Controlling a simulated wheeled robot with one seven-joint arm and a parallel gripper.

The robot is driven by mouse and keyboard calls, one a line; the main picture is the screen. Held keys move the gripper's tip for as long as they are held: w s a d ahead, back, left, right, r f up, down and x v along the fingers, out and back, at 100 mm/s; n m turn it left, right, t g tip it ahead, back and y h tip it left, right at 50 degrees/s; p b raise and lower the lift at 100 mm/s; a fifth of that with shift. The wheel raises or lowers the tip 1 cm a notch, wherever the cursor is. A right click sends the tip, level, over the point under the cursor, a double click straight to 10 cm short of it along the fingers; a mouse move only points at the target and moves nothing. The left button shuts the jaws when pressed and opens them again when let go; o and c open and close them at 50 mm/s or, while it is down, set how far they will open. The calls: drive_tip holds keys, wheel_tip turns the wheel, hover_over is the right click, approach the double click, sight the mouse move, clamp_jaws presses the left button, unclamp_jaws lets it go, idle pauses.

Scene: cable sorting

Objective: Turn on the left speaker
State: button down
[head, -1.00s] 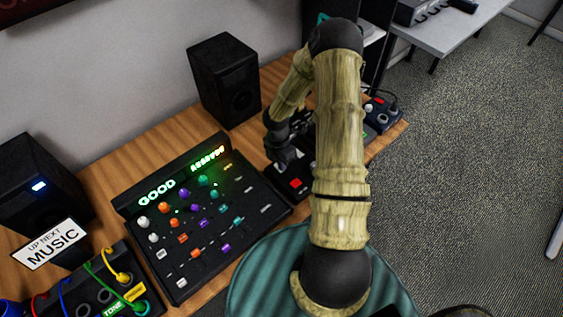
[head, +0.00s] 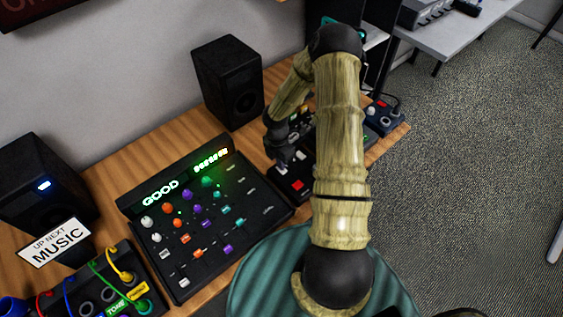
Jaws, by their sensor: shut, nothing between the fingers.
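The left speaker (head: 43,184) is a black box at the left of the wooden desk, with a lit blue light on its front. A second black speaker (head: 232,82) stands further back by the wall, with no light visible on it. My gripper (head: 280,157) is dark and shut, with nothing seen in it. It points down at a small black box (head: 293,184) with a red button and a white part, right of the mixer. I cannot tell whether the fingertips touch the box. My arm hides part of the desk there.
A black mixer (head: 213,225) with coloured knobs and a lit GOOD display fills the desk middle. A patch box with coloured cables (head: 110,285) and a MUSIC sign (head: 54,243) are at the left front.

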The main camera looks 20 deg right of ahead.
sight(284, 171)
wheel_tip(284, 171, up, 5)
drive_tip(key=p, duration=0.4)
drive_tip(key=shift+s+d+f, duration=0.1)
drive_tip(key=shift+s+d, duration=0.05)
wheel_tip(284, 171, up, 9)
drive_tip(key=s+b, duration=0.1)
drive_tip(key=shift+s, duration=0.25)
drive_tip(key=shift+d, duration=0.1)
drive_tip(key=s+a+r+m+t, duration=0.2)
drive_tip(key=s+a+r+m, duration=0.3)
drive_tip(key=r+m, duration=0.3)
drive_tip(key=s+a+r+m+t, duration=0.2)
drive_tip(key=s+a+r+m, duration=0.3)
drive_tip(key=m, duration=0.8)
wheel_tip(284, 171, up, 3)
drive_tip(key=shift+s+r, duration=0.1)
drive_tip(key=shift+s, duration=1.05)
drive_tip(key=shift+w, duration=0.1)
